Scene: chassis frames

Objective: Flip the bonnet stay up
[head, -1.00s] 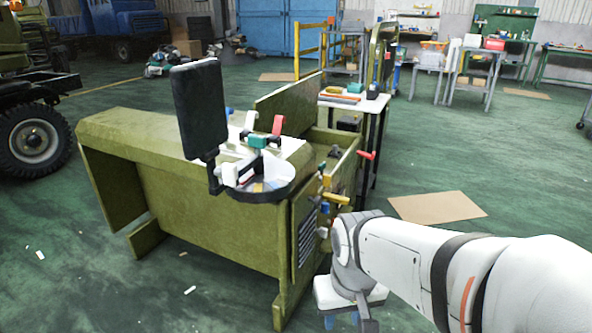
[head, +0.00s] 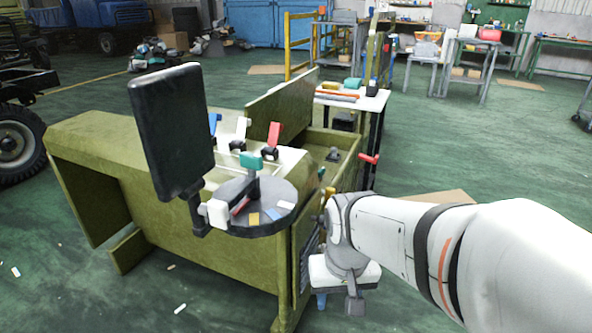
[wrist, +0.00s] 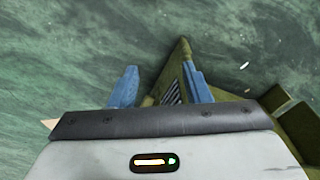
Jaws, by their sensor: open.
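I cannot tell which part is the bonnet stay. The olive vehicle body (head: 215,262) stands at the centre, with a raised panel (head: 283,107) along its back. Blue (head: 215,124), white (head: 241,130) and red (head: 274,134) levers stand upright on its top. A teal-handled lever (head: 250,160) rises from a round grey disc with coloured marks (head: 256,194). A red handle (head: 369,159) sticks out from the right side. My gripper (wrist: 161,86) is open and empty, pointing down beside the body's front end; its blue fingers flank an olive edge and dark grille lying below.
A dark upright panel (head: 172,130) stands left of the disc and hides part of the body. A small table with tools (head: 352,100) is behind. Cardboard (head: 440,197) lies on the floor at right. Green floor is open at right and front left.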

